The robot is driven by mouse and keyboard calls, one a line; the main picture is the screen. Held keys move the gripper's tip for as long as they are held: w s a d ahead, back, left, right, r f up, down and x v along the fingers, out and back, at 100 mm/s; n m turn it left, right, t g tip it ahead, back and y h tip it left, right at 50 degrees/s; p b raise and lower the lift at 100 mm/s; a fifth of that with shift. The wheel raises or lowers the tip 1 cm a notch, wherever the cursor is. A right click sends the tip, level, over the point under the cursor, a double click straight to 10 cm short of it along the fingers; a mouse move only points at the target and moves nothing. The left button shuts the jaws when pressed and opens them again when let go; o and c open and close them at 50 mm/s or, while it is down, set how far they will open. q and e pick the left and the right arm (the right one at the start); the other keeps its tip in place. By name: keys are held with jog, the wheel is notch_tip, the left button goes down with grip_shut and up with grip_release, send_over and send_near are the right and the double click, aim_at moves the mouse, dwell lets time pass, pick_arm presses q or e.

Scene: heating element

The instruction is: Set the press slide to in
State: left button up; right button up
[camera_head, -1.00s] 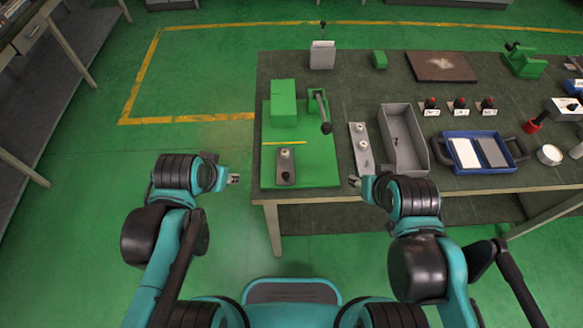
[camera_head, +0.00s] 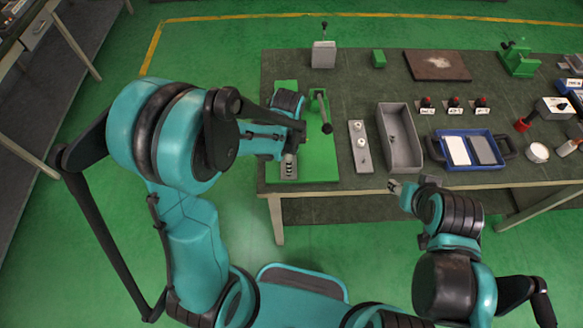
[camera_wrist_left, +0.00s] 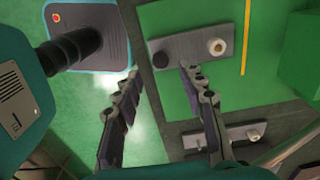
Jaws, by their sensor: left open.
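The press is a green base plate (camera_head: 318,165) at the table's near left corner, with a black-knobbed lever (camera_head: 325,118). The press slide, a grey plate with a black knob and a pale button, shows in the left wrist view (camera_wrist_left: 178,51). It lies on the green plate, its button end a little short of the yellow line (camera_wrist_left: 246,38). In the head view my left arm hides much of the press. My left gripper (camera_wrist_left: 161,70) is open, its fingertips near the slide's black-knob end; contact cannot be told. My right gripper (camera_head: 393,187) is by the table's front edge, its fingers too small to judge.
Right of the press are a grey plate with pale buttons (camera_head: 360,147), a grey open bin (camera_head: 383,127) and a blue tray (camera_head: 471,162). Several red buttons (camera_head: 454,103) stand behind the tray. Open floor (camera_head: 240,215) lies left of the table.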

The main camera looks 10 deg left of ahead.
pick_arm(q)
notch_tip(320, 180, down, 6)
jog(key=shift+r+b, duration=0.15)
jog(key=shift+b, duration=0.45)
grip_shut()
